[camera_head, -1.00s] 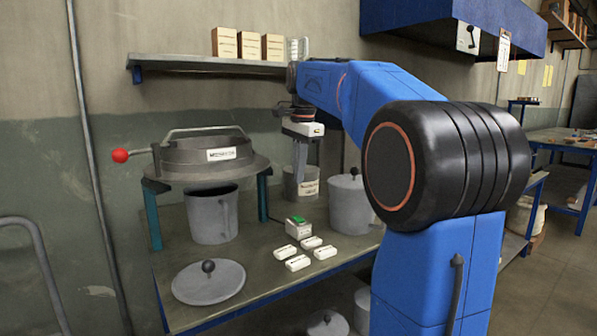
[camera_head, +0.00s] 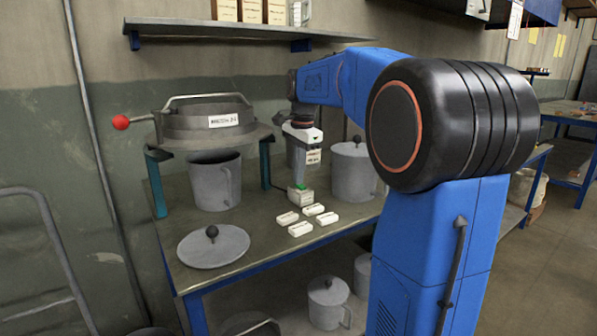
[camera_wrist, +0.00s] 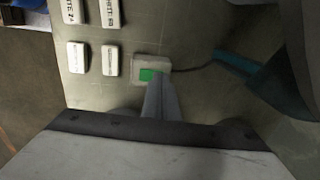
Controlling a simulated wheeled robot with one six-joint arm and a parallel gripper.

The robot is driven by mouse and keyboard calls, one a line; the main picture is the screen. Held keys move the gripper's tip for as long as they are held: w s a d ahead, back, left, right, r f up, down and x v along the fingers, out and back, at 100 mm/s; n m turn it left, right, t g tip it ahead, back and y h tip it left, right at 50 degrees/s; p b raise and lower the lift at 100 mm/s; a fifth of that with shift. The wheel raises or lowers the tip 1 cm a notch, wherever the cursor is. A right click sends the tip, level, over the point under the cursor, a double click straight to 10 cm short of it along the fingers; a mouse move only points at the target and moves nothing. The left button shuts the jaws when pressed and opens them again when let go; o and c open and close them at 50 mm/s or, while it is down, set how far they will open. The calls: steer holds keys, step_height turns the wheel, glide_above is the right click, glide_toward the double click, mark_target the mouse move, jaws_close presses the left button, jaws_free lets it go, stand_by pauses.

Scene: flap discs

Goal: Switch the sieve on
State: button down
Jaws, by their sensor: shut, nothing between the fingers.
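The sieve (camera_head: 208,122) is a round grey pan with a label, a top handle and a red-knobbed lever, on teal legs at the left of the bench. A small pale switch box (camera_head: 306,196) with a green button stands on the bench right of it; it also shows in the wrist view (camera_wrist: 137,63), the green button (camera_wrist: 148,75) partly uncovered. My gripper (camera_head: 300,183) is shut and empty, pointing down with its tips right over the green button. I cannot tell whether the tips touch it.
Several white labelled blocks (camera_head: 301,229) lie just in front of the switch box. A grey jug (camera_head: 214,182) stands under the sieve, and a lidded pot (camera_head: 352,172) stands to the right. A loose lid (camera_head: 213,246) lies at the front left of the bench (camera_head: 262,263).

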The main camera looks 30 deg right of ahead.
steer(key=shift+w+f, duration=0.1)
steer(key=shift+f, duration=0.1)
steer(key=shift+s, duration=0.25)
steer(key=shift+s+r, duration=0.15)
steer(key=shift+s, duration=0.4)
steer(key=shift+r, duration=0.1)
step_height(320, 180, up, 14)
steer(key=s, duration=0.1)
steer(key=shift+s, duration=0.35)
stand_by(0.3)
